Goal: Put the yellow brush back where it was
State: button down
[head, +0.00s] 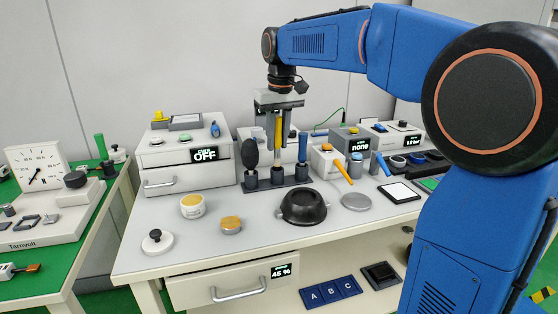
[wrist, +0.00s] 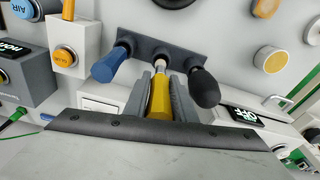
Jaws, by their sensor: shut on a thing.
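The yellow brush (wrist: 159,98) is upright between the fingers of my gripper (wrist: 161,92), which is shut on its handle. In the head view, the yellow brush (head: 278,131) hangs below my gripper (head: 279,120), over the middle place of a dark rack (head: 297,179). Its lower end meets or nearly meets that middle holder; I cannot tell how far it is seated. The same rack shows in the wrist view (wrist: 190,54).
A black bulb-shaped tool (head: 251,152) stands left of the brush and a blue-handled tool (head: 303,147) stands right, both close to my fingers.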

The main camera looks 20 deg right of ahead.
aim_at(279, 123)
jog(key=shift+f, duration=2.7)
jog(key=shift+f, duration=0.15)
jog(key=c, duration=1.5)
grip_release()
jog(key=r, duration=0.4)
jog(key=s+r, duration=0.1)
jog(key=r, duration=0.7)
jog(key=shift+s+d+r, duration=0.1)
jog(key=shift+s, duration=0.15)
